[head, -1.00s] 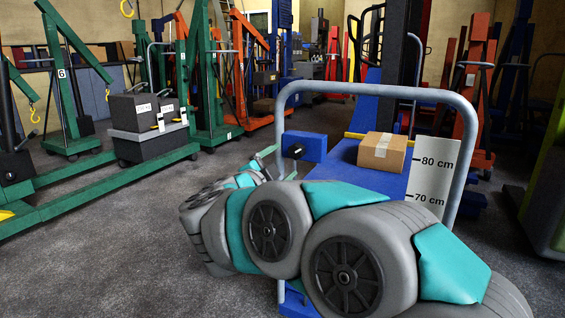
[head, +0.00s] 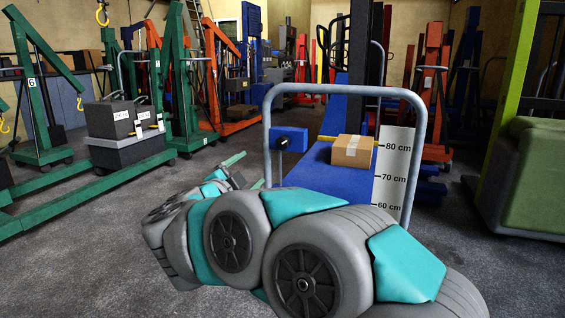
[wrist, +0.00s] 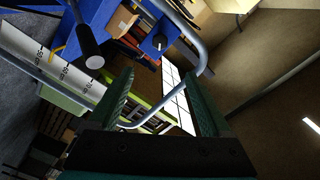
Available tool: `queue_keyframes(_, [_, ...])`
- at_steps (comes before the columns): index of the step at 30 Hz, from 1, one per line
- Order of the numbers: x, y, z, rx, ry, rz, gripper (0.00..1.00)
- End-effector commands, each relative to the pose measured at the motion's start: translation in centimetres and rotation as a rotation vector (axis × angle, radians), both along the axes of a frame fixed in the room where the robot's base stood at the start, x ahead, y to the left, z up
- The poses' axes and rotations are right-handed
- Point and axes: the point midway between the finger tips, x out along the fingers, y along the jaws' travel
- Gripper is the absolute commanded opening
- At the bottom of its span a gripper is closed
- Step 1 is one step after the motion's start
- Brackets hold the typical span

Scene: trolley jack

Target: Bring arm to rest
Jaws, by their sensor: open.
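My arm, grey and teal, stretches across the lower middle of the head view. My gripper (head: 247,171) is at its far end, small and partly hidden by my own arm. In the wrist view my gripper (wrist: 160,88) has its two dark green fingers wide apart with nothing held between them. The trolley jack's blue deck (head: 310,174) and grey tubular handle (head: 345,90) stand just beyond my arm. The handle (wrist: 201,60) also passes behind the gap between the fingers in the wrist view. I cannot tell how close the fingers are to it.
A cardboard box (head: 352,151) sits on the blue deck by a white height scale (head: 391,170). A blue block with a black knob (head: 282,140) is beside the handle. Green cranes (head: 30,90) stand left, a green padded block (head: 530,185) right. Floor at left front is clear.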

Motion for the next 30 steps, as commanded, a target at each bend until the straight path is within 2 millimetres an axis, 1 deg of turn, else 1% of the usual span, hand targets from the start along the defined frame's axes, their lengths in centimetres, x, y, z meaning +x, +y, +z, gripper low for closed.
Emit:
queue_keyframes(5, [0.5,0.3,0.7,-0.002,-0.001,0.058,0.83])
queue_keyframes(11, [0.9,1.2,1.6,-0.011,0.004,0.153,0.83])
queue_keyframes(16, [1.1,2.1,2.7,-0.028,0.012,0.268,0.83])
queue_keyframes(20, [0.7,3.0,3.2,-0.057,0.032,0.377,0.83])
queue_keyframes(23, [-0.1,3.7,3.1,-0.094,0.066,0.489,0.83])
queue_keyframes(25, [-1.1,4.0,3.1,-0.132,0.1,0.579,0.83])
queue_keyframes(28, [-3.2,4.3,1.7,-0.2,0.177,0.71,0.83])
queue_keyframes(30, [-5.2,4.1,0.2,-0.249,0.246,0.796,0.83])
